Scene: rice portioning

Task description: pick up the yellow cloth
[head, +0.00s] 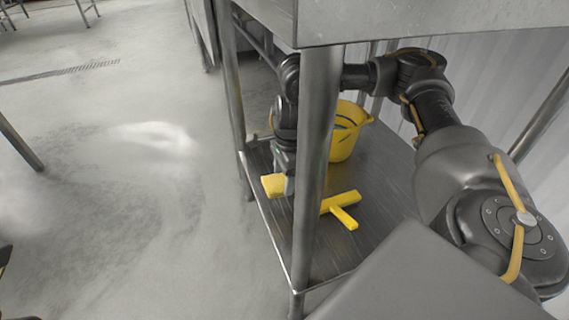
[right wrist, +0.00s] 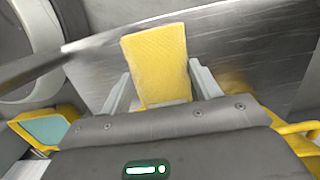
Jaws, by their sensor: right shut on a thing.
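The yellow cloth (head: 273,185) is a flat, ribbed yellow piece beside the left front edge of the lower metal shelf in the head view. My right gripper (head: 288,186) is shut on it. In the right wrist view the cloth (right wrist: 155,48) stands out between the two pale fingers of the right gripper (right wrist: 160,76). A front table leg hides part of the gripper in the head view. My left gripper does not show clearly.
A yellow bucket (head: 345,143) stands on the lower shelf (head: 375,225) behind the gripper. A yellow T-shaped tool (head: 341,207) lies on the shelf in front of it. The metal table leg (head: 314,165) and tabletop (head: 400,18) confine the arm. Open floor is at left.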

